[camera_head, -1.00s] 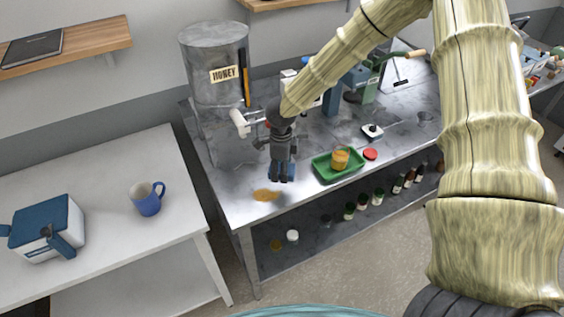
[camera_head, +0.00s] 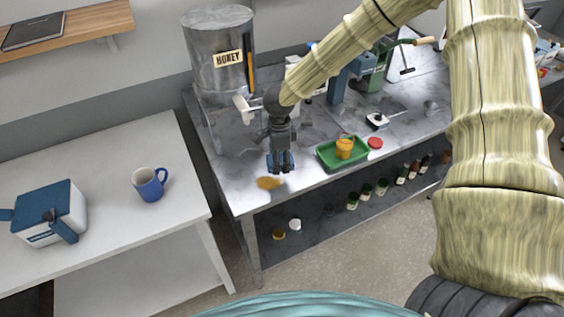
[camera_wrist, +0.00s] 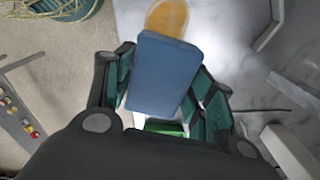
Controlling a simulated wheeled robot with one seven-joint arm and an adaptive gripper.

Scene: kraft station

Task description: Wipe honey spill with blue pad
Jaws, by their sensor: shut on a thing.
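The honey spill (camera_head: 269,183) is an amber patch on the grey metal table (camera_head: 238,199), near its front edge. It also shows in the wrist view (camera_wrist: 168,17), just beyond the far end of the pad. My gripper (camera_head: 281,166) is shut on the blue pad (camera_wrist: 163,75), which sits between the fingers. In the head view the pad (camera_head: 287,160) is close to the spill, above and to the right of it. I cannot tell whether the pad touches the table.
A green tray (camera_head: 326,163) with an orange jar (camera_head: 344,149) stands to the right, with a red lid (camera_head: 375,143) beside it. The metal honey tank (camera_head: 222,75) stands behind. A white table (camera_head: 110,229) with a blue mug (camera_head: 149,186) is at the left, past a gap.

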